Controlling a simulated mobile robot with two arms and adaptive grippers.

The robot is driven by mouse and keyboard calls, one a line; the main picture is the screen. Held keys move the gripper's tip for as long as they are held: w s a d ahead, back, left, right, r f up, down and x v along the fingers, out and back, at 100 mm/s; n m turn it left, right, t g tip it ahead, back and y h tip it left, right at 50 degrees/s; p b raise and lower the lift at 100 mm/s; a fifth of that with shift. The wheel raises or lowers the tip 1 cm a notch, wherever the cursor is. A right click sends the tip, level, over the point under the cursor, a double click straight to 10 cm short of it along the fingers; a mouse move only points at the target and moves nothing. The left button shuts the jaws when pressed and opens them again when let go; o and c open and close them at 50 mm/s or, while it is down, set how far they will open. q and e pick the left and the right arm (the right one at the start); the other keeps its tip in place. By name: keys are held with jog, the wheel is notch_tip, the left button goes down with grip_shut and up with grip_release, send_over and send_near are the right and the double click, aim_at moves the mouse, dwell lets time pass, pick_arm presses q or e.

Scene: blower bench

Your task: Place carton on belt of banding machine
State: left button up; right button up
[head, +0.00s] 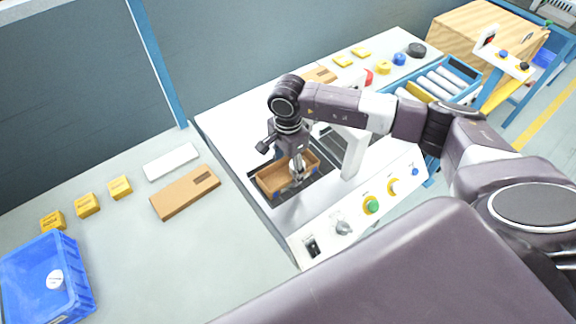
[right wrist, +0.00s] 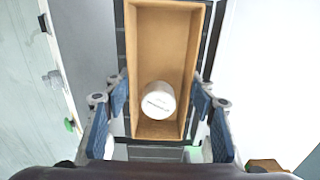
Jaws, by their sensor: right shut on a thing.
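The open brown carton (head: 268,183) is at the dark belt of the banding machine (head: 240,130), on the near side of its white arch (head: 354,153). In the right wrist view the carton (right wrist: 160,50) lies lengthwise along the dark belt (right wrist: 213,40), with a round whitish item (right wrist: 158,100) inside at its near end. My right gripper (head: 297,172) points down at the carton, its blue-padded fingers shut on the two long sides. Whether the carton's underside touches the belt is hidden. My left gripper is not in view.
The machine's front panel has a green button (head: 371,205) and knobs. On the bench at left are a flat brown box (head: 185,193), a white bar (head: 171,162), yellow blocks (head: 87,205) and a blue crate (head: 84,268). A roller conveyor (head: 440,82) stands beyond the arch.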

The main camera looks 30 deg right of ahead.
aim_at(288, 176)
jog(key=shift+f, duration=0.1)
jog(key=o, duration=1.3)
jog(key=shift+r, duration=0.2)
jog(key=shift+w+r, duration=0.1)
jog(key=shift+r, duration=0.15)
notch_tip(288, 176, up, 11)
jog(key=b, duration=0.3)
jog(key=shift+r+b, duration=0.2)
jog(key=shift+b, duration=0.1)
